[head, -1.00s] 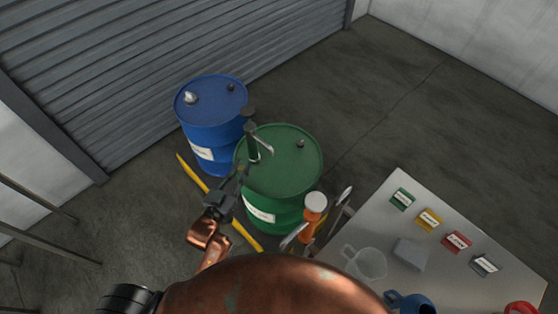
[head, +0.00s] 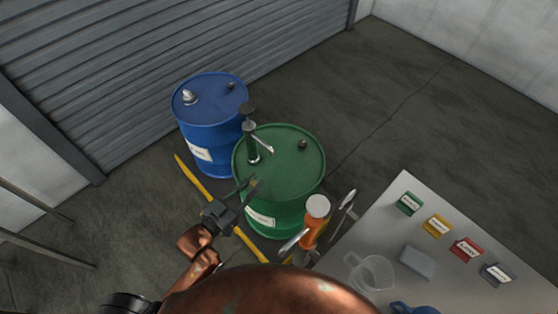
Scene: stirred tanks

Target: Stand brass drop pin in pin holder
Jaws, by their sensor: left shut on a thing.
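My left gripper (head: 250,187) is in front of the green drum's left side, its fingers pointing up and to the right. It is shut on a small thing. Only a tiny yellowish bit shows between the fingers, consistent with the brass drop pin (head: 254,183); its shape and tilt are too small to make out. I cannot make out the pin holder. My right gripper is not in view.
A green drum (head: 295,170) with a hand pump (head: 252,140) stands beside a blue drum (head: 210,120). An orange item with a white top (head: 312,225) stands near a steel table (head: 388,225) holding a clear jug (head: 370,272) and coloured boxes. Floor at upper right is clear.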

